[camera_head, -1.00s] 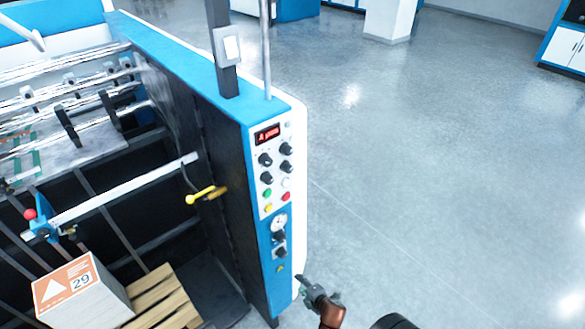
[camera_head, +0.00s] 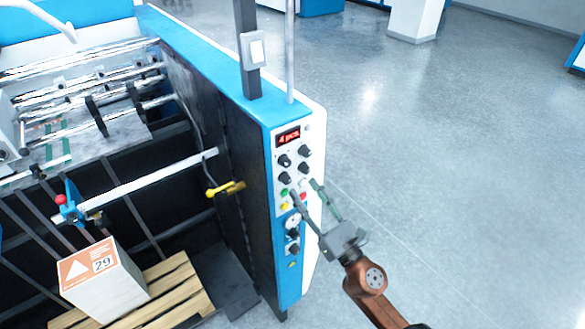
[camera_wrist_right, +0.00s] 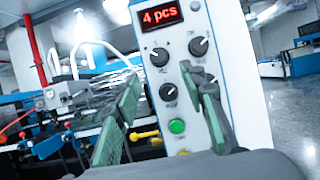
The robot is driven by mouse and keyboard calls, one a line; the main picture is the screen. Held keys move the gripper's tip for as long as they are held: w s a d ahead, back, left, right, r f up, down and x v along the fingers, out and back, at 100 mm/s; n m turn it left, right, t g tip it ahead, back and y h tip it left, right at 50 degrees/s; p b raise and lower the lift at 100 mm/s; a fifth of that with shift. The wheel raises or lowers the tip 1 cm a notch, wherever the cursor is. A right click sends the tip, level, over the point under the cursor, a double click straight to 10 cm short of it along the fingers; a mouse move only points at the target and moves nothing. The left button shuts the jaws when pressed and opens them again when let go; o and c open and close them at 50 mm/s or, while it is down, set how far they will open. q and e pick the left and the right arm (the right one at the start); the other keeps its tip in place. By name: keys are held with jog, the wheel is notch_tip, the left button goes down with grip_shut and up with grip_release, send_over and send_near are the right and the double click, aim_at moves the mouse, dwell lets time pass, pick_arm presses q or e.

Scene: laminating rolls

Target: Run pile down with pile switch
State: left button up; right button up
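The pile (camera_head: 110,287) is a white block with an orange label reading 29, on a wooden pallet (camera_head: 180,285) inside the machine. The control panel (camera_head: 305,170) is on the end of the blue and white machine. My right gripper (camera_head: 304,189) is open and empty in front of the panel, near the coloured buttons. In the right wrist view its fingers (camera_wrist_right: 160,82) are spread before the panel. My left gripper is out of view.
A red display (camera_head: 288,137) reads 4 pcs above several black knobs (camera_head: 284,160). A green button (camera_wrist_right: 177,126) shows between the fingers. A yellow handle (camera_head: 225,188) sticks out inside the machine. The grey floor (camera_head: 430,150) to the right is clear.

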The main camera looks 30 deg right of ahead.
aim_at(288, 166)
jog(key=p+x, duration=0.1)
jog(key=x, duration=0.1)
jog(key=p+x, duration=0.1)
jog(key=x, duration=0.1)
jog(key=p+x, duration=0.1)
jog(key=x, duration=0.1)
jog(key=shift+w+a+r, duration=0.1)
jog(key=shift+w+r, duration=0.2)
jog(key=shift+r, duration=0.1)
jog(key=shift+w, duration=0.5)
jog(key=shift+c, duration=0.6)
grip_shut()
